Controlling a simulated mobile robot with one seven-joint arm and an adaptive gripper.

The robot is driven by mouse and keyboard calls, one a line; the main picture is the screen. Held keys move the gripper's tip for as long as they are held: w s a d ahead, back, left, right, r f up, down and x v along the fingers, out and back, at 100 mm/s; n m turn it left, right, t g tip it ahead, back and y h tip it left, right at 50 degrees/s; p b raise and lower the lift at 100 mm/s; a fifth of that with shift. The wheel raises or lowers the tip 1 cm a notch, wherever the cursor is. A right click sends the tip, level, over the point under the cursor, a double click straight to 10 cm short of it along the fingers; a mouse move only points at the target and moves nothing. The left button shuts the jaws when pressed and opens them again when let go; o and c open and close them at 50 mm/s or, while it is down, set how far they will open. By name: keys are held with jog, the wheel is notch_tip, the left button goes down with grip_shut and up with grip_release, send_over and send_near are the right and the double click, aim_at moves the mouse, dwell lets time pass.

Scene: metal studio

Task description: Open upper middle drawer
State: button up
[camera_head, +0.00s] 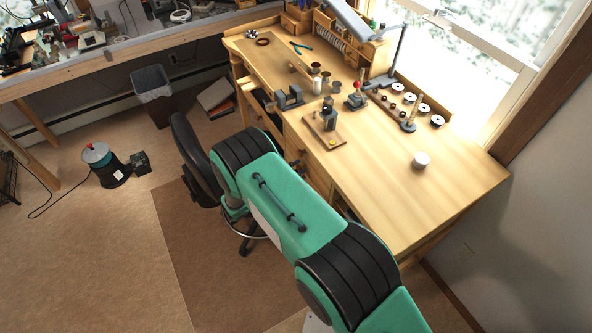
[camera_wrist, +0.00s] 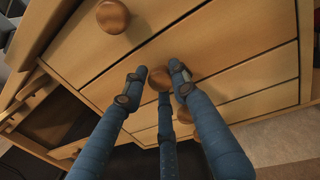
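The wooden bench's drawer stack shows close up in the wrist view, with drawer fronts one above another. A round wooden knob (camera_wrist: 113,17) is on the top front (camera_wrist: 190,25). A second knob (camera_wrist: 160,78) is on the front below it (camera_wrist: 245,75). The fronts look shut. My gripper (camera_wrist: 158,74) is open, its blue fingertips on either side of the second knob and a third finger below; I cannot tell whether they touch it. In the head view, my arm hides the gripper and most of the drawers beside the workbench (camera_head: 440,188).
An office chair (camera_head: 190,150) stands close left of my arm. An open compartment (camera_wrist: 60,115) is left of the drawers. The floor at left is mostly free.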

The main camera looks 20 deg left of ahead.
grip_shut()
jog(key=shift+s+a, duration=0.15)
jog(key=w+a+b+v, duration=0.1)
jog(key=b+v, duration=0.1)
jog(key=v, duration=1.1)
jog(key=w+a+b+v, duration=0.1)
jog(key=a+b+v, duration=0.1)
jog(key=v, duration=1.2)
jog(key=shift+w+a, duration=0.15)
jog(key=shift+r, duration=0.1)
jog(key=o, duration=0.6)
grip_release()
jog(key=shift+c, duration=0.2)
jog(key=shift+o, duration=0.4)
